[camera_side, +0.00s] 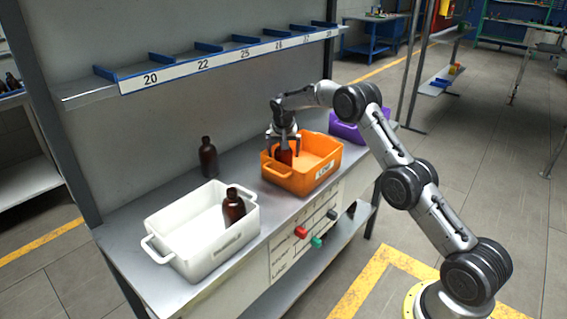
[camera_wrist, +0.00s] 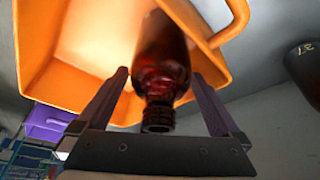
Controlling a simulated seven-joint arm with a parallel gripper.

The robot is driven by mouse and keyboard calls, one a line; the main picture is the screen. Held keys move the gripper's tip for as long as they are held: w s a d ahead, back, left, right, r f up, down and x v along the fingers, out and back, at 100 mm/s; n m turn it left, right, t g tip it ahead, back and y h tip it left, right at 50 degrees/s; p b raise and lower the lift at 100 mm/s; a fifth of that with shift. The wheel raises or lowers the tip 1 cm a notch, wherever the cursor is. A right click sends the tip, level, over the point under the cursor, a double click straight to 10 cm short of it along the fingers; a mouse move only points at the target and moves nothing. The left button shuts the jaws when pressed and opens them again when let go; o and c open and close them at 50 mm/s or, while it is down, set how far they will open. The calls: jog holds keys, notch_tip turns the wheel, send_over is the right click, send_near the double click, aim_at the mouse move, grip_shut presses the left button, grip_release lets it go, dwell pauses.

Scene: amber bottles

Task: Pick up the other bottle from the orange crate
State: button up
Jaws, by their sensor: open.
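The orange crate (camera_side: 315,152) stands on the grey bench, and it fills much of the wrist view (camera_wrist: 50,60). An amber bottle (camera_side: 284,157) is in its left part. In the wrist view this bottle (camera_wrist: 163,65) lies between my two fingers, its dark neck toward the gripper base. My gripper (camera_side: 284,148) is open and points down into the crate, with a finger on each side of the bottle. Gaps show between the fingers and the bottle in the wrist view (camera_wrist: 160,85).
A white crate (camera_side: 190,222) at front left holds another amber bottle (camera_side: 234,207). A third amber bottle (camera_side: 208,157) stands on the bench behind, near the back panel. A purple crate (camera_side: 346,128) is right of the orange one. A numbered shelf (camera_side: 215,60) runs above the bench.

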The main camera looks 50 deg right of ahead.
jog(key=shift+r, duration=0.1)
jog(key=c, duration=1.4)
jog(key=shift+r, duration=0.1)
jog(key=shift+c, duration=0.2)
